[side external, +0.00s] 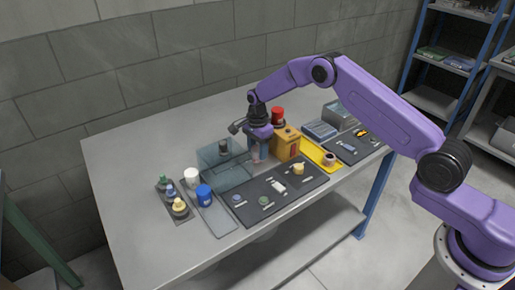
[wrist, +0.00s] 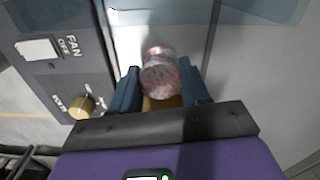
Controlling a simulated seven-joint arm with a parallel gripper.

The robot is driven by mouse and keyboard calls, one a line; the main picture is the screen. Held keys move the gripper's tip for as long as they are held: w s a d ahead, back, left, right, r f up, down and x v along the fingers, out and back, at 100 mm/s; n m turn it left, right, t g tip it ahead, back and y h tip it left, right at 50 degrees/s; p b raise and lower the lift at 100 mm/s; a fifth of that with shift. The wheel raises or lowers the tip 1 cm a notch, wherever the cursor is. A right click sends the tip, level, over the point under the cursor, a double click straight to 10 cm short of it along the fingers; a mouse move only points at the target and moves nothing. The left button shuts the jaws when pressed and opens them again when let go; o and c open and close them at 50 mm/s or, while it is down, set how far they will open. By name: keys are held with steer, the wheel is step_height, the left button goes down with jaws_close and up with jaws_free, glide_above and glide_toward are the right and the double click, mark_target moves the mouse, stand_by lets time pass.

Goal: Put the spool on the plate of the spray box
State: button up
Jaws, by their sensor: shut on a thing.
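My gripper (side external: 257,149) hangs beside the right side of a clear, blue-tinted box (side external: 224,168), which I take for the spray box. My gripper also shows in the wrist view (wrist: 161,88), its two blue fingers shut on a reddish, whitish-streaked spool (wrist: 160,72). In the side view the spool is a small pinkish patch (side external: 256,157) below my fingers, apart from the inside of the box as far as I can tell. Tinted clear panels (wrist: 262,10) cross the top of the wrist view. I cannot make out the plate clearly.
A dark control panel (wrist: 55,60) with FAN lettering, a white switch (wrist: 38,49) and a yellow knob (wrist: 88,104) lies left in the wrist view. A yellow-brown box (side external: 287,146) stands right of my gripper.

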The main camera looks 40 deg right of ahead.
mark_target(257, 148)
steer(key=shift+f, duration=0.25)
steer(key=o, duration=1.2)
steer(key=shift+r, duration=0.1)
step_height(257, 148, up, 17)
steer(key=s+a+r+n, duration=0.5)
steer(key=s+a+n, duration=0.1)
steer(key=s+n, duration=0.15)
steer(key=s+a+r+n, duration=0.2)
steer(key=s+n, duration=0.5)
steer(key=s, duration=0.8)
steer(key=s+d+n, duration=0.3)
steer(key=s+n, duration=0.1)
steer(key=s, duration=0.4)
steer(key=s+d+f+n, duration=0.1)
steer(key=s+d+n, duration=0.3)
steer(key=s, duration=0.4)
steer(key=s+d+f+n, duration=0.1)
steer(key=s+d+n, duration=0.2)
steer(key=s+n, duration=0.3)
steer(key=shift+s+d+f, duration=0.1)
steer(key=shift+s+d, duration=0.05)
steer(key=shift+s, duration=0.4)
steer(key=shift+s+d+f, duration=0.1)
steer(key=shift+s+d, duration=0.05)
steer(key=shift+s, duration=0.4)
